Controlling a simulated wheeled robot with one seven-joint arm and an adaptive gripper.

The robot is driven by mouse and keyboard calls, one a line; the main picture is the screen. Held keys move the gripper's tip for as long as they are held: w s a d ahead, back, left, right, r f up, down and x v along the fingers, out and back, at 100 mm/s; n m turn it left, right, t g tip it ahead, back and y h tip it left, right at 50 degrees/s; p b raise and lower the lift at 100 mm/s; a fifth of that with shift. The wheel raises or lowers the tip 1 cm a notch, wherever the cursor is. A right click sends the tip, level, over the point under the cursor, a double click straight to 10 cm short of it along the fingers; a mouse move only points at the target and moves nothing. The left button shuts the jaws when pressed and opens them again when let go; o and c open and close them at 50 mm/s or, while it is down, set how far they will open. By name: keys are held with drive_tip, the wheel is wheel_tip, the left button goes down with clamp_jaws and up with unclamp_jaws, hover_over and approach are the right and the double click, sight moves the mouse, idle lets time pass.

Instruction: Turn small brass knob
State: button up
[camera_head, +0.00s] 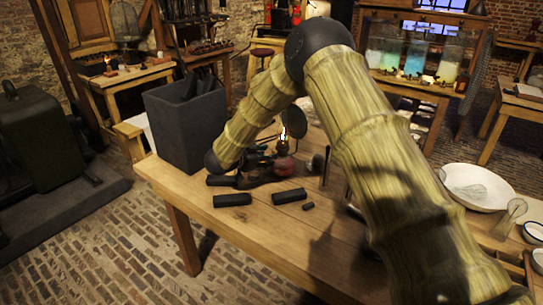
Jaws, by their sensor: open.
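A small oil lamp (283,160) with a red base, a lit flame and a round dark reflector stands on the wooden table. The small brass knob cannot be made out at this size; brass-coloured parts show just under the flame. My gripper (262,162) is a dark shape low over the table, just left of the lamp, and is open. I cannot tell whether its fingers touch the lamp. My arm crosses the right half of the view and hides part of the table.
A tall dark grey bin (187,128) stands at the table's left back. Black blocks (232,200) lie in front of my gripper. A white bowl (475,186) with a whisk is at the right.

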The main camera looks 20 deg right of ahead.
drive_tip(key=v, duration=0.8)
